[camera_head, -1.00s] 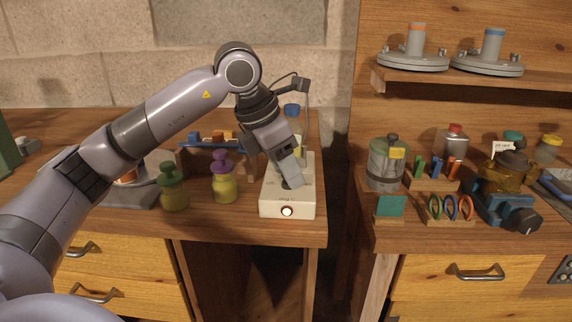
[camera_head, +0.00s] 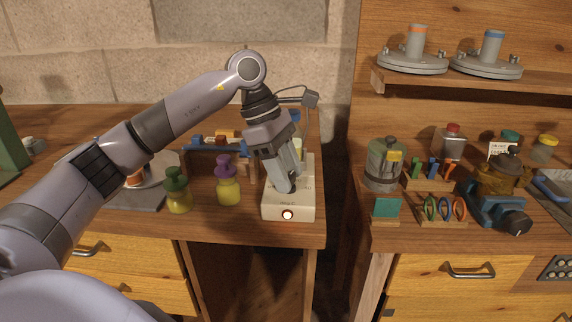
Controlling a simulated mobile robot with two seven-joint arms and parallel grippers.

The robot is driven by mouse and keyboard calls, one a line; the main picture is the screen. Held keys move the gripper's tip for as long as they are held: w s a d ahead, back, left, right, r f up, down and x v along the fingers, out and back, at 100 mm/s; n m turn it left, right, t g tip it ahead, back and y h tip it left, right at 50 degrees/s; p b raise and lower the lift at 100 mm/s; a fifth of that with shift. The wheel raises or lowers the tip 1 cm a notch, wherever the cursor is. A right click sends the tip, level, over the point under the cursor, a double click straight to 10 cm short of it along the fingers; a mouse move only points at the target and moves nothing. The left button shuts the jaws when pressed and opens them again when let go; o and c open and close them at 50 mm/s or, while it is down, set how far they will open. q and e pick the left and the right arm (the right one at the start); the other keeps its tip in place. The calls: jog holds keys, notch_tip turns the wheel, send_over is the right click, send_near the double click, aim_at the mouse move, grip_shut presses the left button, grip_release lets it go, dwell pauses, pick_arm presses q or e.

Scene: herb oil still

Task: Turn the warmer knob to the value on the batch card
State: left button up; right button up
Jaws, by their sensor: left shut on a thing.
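The warmer (camera_head: 301,208) is a cream-white box near the right end of the left bench, with a small round light glowing on its front. My left gripper (camera_head: 287,188) points down onto its top face and is shut on the dark warmer knob, which the fingers mostly hide. The knob's pointer and scale cannot be read. A small white card (camera_head: 502,148) with dark writing stands among the bottles on the right bench. It may be the batch card, but its writing is too small to read. My right gripper is not in view.
A yellow jar with purple stopper (camera_head: 228,183) and one with green stopper (camera_head: 178,192) stand left of the warmer. A gap separates the benches. A glass jar (camera_head: 385,165) and clamped amber flask (camera_head: 503,175) stand right.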

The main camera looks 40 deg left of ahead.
pick_arm(q)
jog(key=shift+m, duration=0.6)
jog(key=o, duration=1.1)
jog(key=shift+c, duration=0.2)
jog(key=shift+r, duration=0.1)
jog(key=v, duration=0.7)
jog(key=shift+w+p, duration=0.2)
jog(key=shift+p, duration=0.15)
jog(key=shift+a, duration=0.1)
